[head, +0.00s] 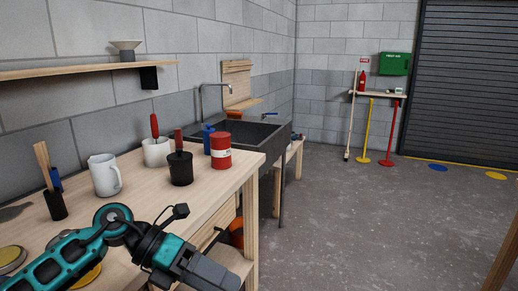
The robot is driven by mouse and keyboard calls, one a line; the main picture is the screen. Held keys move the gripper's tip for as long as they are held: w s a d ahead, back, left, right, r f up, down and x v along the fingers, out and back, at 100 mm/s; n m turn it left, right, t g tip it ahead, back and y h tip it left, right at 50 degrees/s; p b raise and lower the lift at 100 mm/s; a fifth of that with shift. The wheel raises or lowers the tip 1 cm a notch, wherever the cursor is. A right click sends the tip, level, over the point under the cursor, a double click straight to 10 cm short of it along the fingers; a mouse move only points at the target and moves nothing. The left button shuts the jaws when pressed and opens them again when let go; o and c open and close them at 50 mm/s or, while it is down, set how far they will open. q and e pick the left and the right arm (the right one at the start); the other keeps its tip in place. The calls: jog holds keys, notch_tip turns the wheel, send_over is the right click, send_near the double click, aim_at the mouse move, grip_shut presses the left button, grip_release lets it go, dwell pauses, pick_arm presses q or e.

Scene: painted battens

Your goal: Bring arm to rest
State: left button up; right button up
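My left arm comes in from the bottom left, teal and black, over the front of the wooden workbench (125,215). My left gripper (215,276) is the grey end near the bench's front edge, pointing down and to the right. Its fingers are not clear enough to show whether it is open or shut, and I see nothing held in it. My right arm and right gripper are out of view.
On the bench stand a white jug (104,175), a black pot (180,168), a white pot (156,152), a red tin (220,150) and a dark holder (55,204). A dark sink (245,137) lies beyond. The grey floor (390,220) at right is mostly clear.

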pick_arm(q)
jog(key=s+d+r+n+t+h, duration=0.1)
jog(key=d+r+n+t+h, duration=0.1)
jog(key=d+n+h, duration=0.3)
jog(key=s+a+f+n+t+y, duration=0.1)
jog(key=a+f+n+t+y, duration=0.5)
jog(key=n, duration=0.9)
jog(key=s+a+f+n+t+y, duration=0.1)
jog(key=a+f+n+t+y, duration=0.5)
jog(key=f+n+t, duration=0.3)
notch_tip(320, 180, down, 4)
jog(key=n, duration=0.7)
jog(key=shift+s+a+n+y, duration=0.3)
jog(key=shift+s+a+y, duration=0.1)
jog(key=s+f+n+g, duration=0.1)
jog(key=s+f, duration=0.1)
jog(key=f, duration=0.1)
jog(key=s+a+f+n+g+y, duration=0.1)
jog(key=s+f, duration=0.1)
jog(key=s, duration=0.1)
jog(key=s+a+f+n+g+y, duration=0.1)
jog(key=s+f+n+g, duration=0.1)
jog(key=s+f, duration=0.1)
jog(key=shift+s+a+f, duration=0.25)
jog(key=shift+f, duration=0.05)
jog(key=shift+c, duration=0.3)
